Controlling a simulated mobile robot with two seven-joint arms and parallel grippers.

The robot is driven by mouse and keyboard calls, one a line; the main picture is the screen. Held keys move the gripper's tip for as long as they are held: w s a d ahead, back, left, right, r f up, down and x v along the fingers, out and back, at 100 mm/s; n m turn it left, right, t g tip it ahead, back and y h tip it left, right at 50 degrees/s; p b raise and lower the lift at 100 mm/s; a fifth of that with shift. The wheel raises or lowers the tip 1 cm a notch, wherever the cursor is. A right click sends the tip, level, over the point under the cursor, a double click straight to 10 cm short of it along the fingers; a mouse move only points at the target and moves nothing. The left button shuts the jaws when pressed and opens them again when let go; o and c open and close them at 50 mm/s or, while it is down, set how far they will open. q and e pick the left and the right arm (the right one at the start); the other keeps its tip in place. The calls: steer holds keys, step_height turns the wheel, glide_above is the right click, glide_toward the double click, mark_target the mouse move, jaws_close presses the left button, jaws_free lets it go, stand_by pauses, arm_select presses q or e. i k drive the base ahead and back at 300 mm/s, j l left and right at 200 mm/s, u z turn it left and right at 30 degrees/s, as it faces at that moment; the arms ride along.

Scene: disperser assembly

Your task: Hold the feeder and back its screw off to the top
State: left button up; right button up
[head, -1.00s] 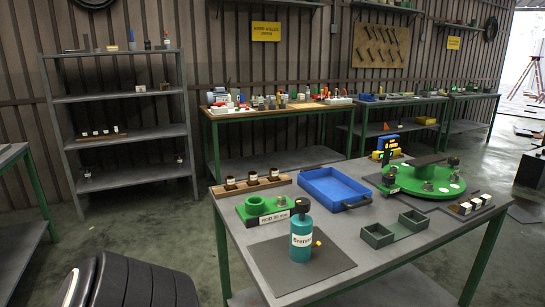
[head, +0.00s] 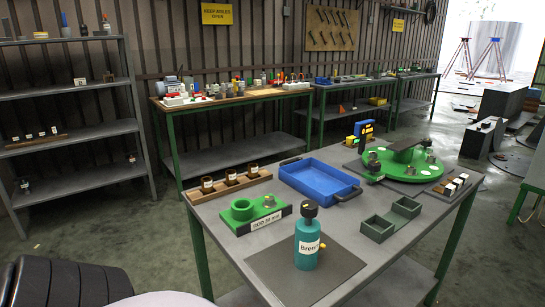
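A round green plate (head: 425,171) carrying several metal parts and a dark bar is at the back right. I cannot tell for sure which item is the feeder, and no screw can be made out. Neither gripper is in view.
A blue tray (head: 320,182) lies mid-table, with a wooden holder (head: 228,186) of small jars to its left. A dark green two-part bin (head: 377,229) stands right of the mat. Benches with small items and a shelf (head: 75,84) line the wall; floor between is clear.

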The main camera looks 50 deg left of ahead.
mark_target(309, 209)
steer(key=k+j, duration=0.1)
steer(key=j, duration=0.3)
steer(key=k+j, duration=0.1)
steer(key=j, duration=0.25)
steer(key=k+j, duration=0.1)
steer(key=j, duration=0.3)
steer(key=k+j, duration=0.1)
steer(key=j, duration=0.3)
